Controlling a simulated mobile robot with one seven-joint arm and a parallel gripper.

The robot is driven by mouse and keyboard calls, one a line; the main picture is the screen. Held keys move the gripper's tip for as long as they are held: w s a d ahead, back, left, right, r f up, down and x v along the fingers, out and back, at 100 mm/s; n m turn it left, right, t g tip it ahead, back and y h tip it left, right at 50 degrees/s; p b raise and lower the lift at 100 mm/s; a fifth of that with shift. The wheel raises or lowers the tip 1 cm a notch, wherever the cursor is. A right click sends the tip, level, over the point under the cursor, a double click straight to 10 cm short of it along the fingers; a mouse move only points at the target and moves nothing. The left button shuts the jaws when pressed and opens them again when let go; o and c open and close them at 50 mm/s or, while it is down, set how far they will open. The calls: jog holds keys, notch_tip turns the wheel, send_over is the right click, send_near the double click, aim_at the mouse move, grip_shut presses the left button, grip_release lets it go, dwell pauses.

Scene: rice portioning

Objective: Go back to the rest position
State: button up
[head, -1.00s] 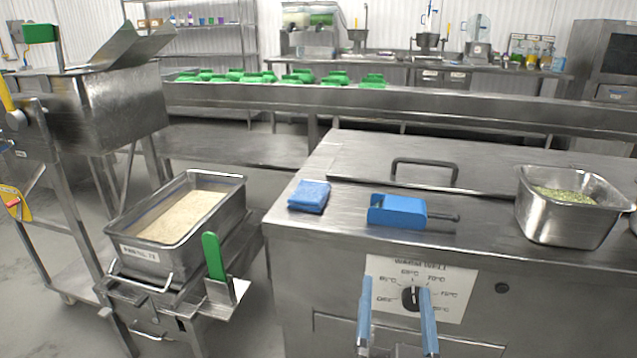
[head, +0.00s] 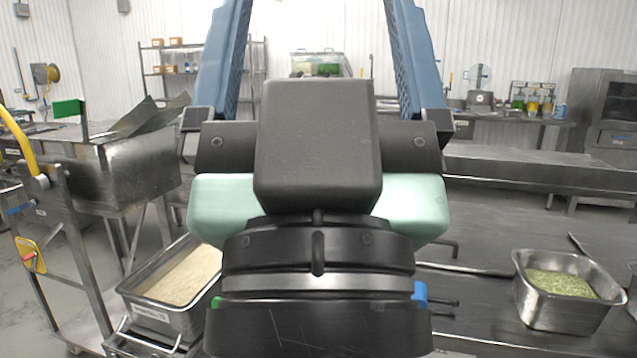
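My gripper (head: 318,20) is raised right in front of the head camera and fills the middle of the view. Its two blue fingers point up and stand wide apart at the top edge, with nothing seen between them. The fingertips run out of the picture. The black wrist and pale green body hide much of the counter behind, including most of the blue scoop (head: 420,293), of which only a small part shows at the right of the wrist.
A metal pan of rice (head: 150,312) stands at lower left, partly hidden by my wrist. A metal pan of green herbs (head: 545,318) sits on the steel counter (head: 480,300) at right. A hopper machine (head: 125,175) stands at left. A steel conveyor (head: 540,165) runs behind.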

notch_tip(320, 180, up, 18)
jog(key=p, duration=1.5)
jog(key=shift+f, duration=0.15)
